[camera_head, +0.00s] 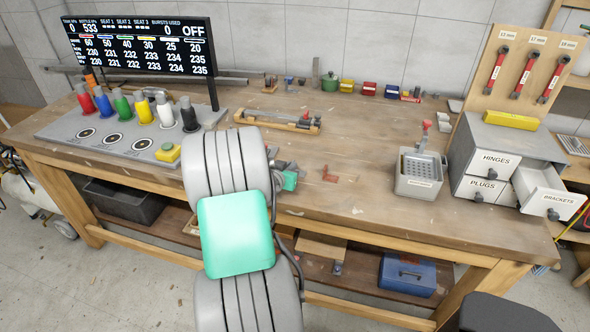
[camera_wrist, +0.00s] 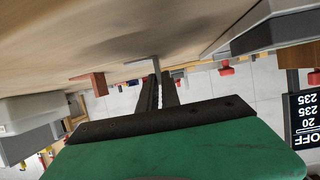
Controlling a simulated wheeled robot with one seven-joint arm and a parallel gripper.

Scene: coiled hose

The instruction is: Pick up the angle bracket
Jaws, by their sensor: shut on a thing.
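In the wrist view my gripper (camera_wrist: 157,80) is shut, with its dark fingers together on a thin grey metal piece (camera_wrist: 156,66). This piece looks like the angle bracket; its bent shape shows at the fingertips, and the fingers hide part of it. It is close to the wooden tabletop, and I cannot tell whether it touches. In the head view my gripper (camera_head: 290,175) is low over the bench, partly hidden behind my arm, and the bracket cannot be made out clearly there.
A reddish-brown angled piece (camera_head: 329,175) lies on the bench (camera_head: 350,215) just right of my gripper; it also shows in the wrist view (camera_wrist: 92,83). A grey box (camera_head: 419,185) and an open drawer labelled BRACKETS (camera_head: 550,201) stand to the right. A wooden tool holder (camera_head: 277,121) lies behind.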

